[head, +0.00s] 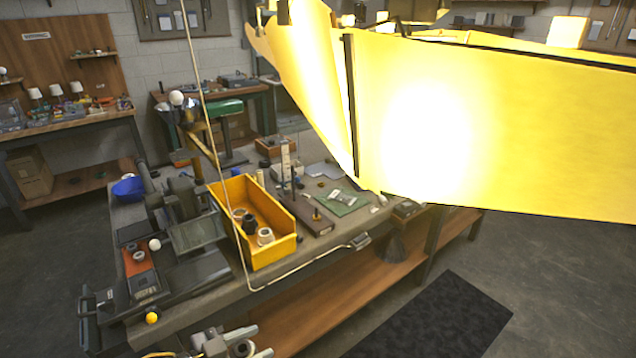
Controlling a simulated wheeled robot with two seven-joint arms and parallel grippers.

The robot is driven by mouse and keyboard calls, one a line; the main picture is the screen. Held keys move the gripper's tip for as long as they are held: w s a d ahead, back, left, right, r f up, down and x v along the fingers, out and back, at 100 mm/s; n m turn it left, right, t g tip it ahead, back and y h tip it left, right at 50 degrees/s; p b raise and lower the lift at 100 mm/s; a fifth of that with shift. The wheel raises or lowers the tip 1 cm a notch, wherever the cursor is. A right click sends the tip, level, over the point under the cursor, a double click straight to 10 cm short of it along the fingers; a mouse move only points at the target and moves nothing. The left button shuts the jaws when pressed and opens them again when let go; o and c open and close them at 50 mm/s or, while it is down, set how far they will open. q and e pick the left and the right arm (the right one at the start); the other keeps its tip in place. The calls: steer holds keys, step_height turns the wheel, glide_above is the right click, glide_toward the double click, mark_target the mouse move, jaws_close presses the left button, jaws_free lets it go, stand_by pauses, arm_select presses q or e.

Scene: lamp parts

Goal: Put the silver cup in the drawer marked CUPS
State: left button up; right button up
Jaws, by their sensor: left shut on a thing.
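My left gripper (238,343) shows at the bottom edge, low in front of the bench, partly cut off by the frame. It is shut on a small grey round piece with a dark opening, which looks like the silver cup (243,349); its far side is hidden. No drawer marked CUPS can be made out, and no label is readable. My right gripper is not in view.
A glowing yellow panel (520,130) blocks the upper right. A yellow bin (280,253) with several small round parts stands on the workbench (200,308), near dark tools. A cord (212,140) hangs across. A dark mat (430,325) lies on clear floor.

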arm_select(q)
steer(key=w+d+r, duration=0.2)
steer(key=d+r, duration=0.4)
steer(key=shift+r+m+g, duration=0.3)
steer(key=shift+r, duration=0.1)
steer(key=shift+w, duration=0.1)
steer(key=shift+d, duration=0.15)
steer(key=shift+h, duration=0.3)
step_height(320, 180, up, 8)
steer(key=m+g+h, duration=0.2)
steer(key=m+g, duration=0.6)
steer(key=g, duration=0.1)
steer(key=shift+f+g+h, duration=0.25)
steer(key=shift+g+h, duration=0.05)
steer(key=shift+g, duration=0.1)
